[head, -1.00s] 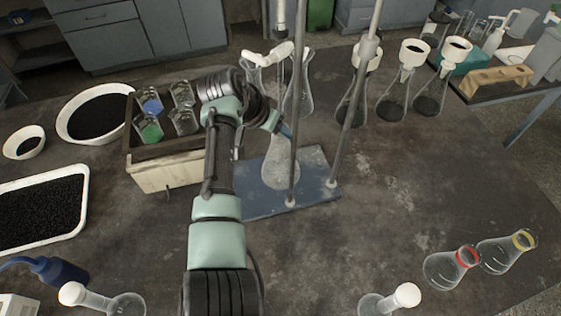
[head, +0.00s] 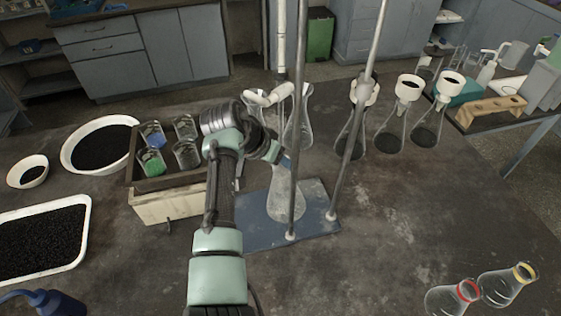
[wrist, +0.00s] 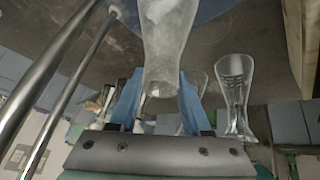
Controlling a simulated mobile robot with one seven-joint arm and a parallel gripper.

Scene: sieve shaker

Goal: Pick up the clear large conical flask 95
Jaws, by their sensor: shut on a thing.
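A clear large conical flask (head: 286,200) stands upright over the blue base plate (head: 262,222) of a rod stand. I cannot tell whether it touches the plate. My gripper (head: 284,160) is at its neck, and the arm hides part of that spot in the head view. In the wrist view, the blue fingers of my gripper (wrist: 160,100) are shut on the neck of the clear flask (wrist: 168,45), one on each side. No label or number on the flask is readable.
Stand rods (head: 352,140) rise close beside the held flask. Another clear flask (head: 299,125) is just behind; a clear flask also shows in the wrist view (wrist: 236,95). A wooden box of jars (head: 168,205) is left. Funnel-topped flasks (head: 421,130) stand back right.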

